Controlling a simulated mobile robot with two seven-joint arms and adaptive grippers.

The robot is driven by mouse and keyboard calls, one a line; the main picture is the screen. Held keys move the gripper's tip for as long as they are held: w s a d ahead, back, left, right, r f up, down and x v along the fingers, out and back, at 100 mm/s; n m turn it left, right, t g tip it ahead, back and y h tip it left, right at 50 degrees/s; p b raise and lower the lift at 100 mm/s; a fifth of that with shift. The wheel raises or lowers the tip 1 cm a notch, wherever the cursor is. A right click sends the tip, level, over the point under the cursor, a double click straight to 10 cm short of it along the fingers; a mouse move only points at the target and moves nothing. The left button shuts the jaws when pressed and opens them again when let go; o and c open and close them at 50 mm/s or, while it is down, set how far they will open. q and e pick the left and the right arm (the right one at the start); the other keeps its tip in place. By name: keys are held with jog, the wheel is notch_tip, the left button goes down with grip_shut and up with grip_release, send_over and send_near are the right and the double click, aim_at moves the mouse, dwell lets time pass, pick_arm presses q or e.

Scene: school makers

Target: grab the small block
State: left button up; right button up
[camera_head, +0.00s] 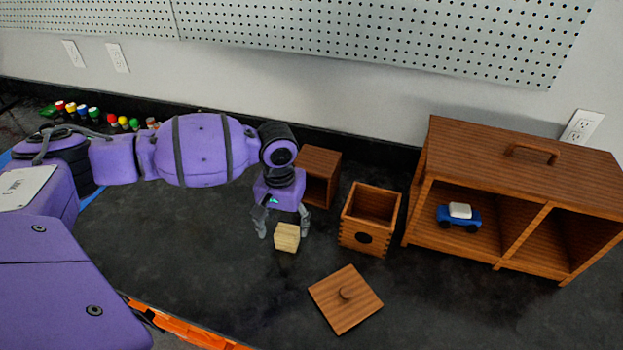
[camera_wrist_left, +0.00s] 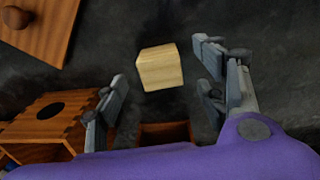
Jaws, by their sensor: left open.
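The small block (camera_head: 286,238) is a pale wooden cube on the dark worktop. My left gripper (camera_head: 283,228) is open in the head view, with its fingers spread on either side of the block or just above it. In the left wrist view the block (camera_wrist_left: 160,67) shows beyond the fingertips, roughly between the two fingers of the open left gripper (camera_wrist_left: 158,85), with gaps on both sides. Nothing is held. I cannot tell the exact height of the fingers above the worktop. My right gripper is not in view.
An open wooden box (camera_head: 370,216) with a round hole stands right of the gripper. A lid (camera_head: 345,300) with a knob lies in front. Another wooden box (camera_head: 320,165) stands behind the gripper. A wooden cabinet (camera_head: 520,165) at right holds a blue toy car (camera_head: 459,216).

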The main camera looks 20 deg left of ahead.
aim_at(286, 231)
pick_arm(q)
jog(key=f, duration=0.4)
jog(key=shift+w+f, duration=0.3)
jog(key=shift+f, duration=0.2)
jog(key=c, duration=1.3)
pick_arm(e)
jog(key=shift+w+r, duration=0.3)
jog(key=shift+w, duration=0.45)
